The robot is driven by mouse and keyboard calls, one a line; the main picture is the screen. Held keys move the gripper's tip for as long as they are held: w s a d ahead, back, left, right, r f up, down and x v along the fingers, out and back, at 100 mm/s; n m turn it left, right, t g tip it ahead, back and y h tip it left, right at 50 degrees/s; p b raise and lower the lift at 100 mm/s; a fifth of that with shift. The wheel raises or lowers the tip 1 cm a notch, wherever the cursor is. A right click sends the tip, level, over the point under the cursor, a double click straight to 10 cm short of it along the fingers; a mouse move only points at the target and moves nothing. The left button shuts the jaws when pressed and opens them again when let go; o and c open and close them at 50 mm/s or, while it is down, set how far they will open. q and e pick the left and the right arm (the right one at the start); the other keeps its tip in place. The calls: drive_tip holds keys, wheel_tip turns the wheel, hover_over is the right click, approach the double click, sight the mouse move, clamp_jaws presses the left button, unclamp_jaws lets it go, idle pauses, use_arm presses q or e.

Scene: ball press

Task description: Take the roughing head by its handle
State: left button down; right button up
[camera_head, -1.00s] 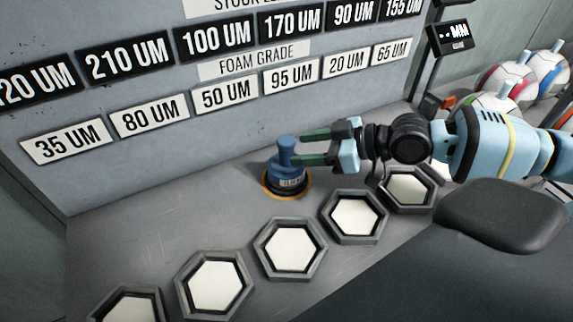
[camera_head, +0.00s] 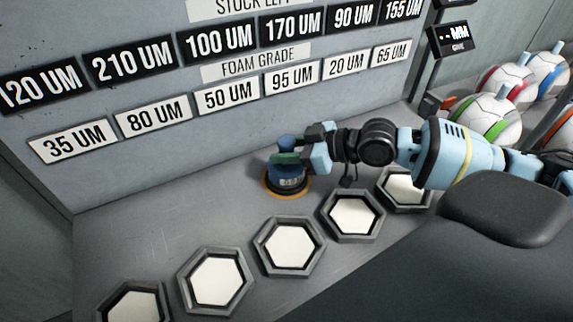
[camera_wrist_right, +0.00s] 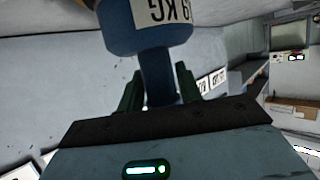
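The roughing head (camera_head: 287,178) is a blue, round tool with a white label. It stands upright in an orange ring on the grey bench, and its blue handle (camera_head: 287,141) points up. My right gripper (camera_head: 287,157) is at the handle, with its dark green fingers on either side. In the right wrist view the handle (camera_wrist_right: 158,75) runs between the two fingers (camera_wrist_right: 159,90). They lie very close to it, and whether they press on it cannot be told. My left gripper is not in view.
Several hexagonal trays with white pads, such as one tray (camera_head: 262,247), line the bench front. A wall with grade plates (camera_head: 228,97) rises behind. Balls (camera_head: 492,118) sit on a rack at right. The bench left of the head is clear.

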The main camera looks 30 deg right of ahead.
clamp_jaws()
drive_tip(key=shift+r, duration=0.1)
idle(0.9)
drive_tip(key=shift+w+r, duration=0.1)
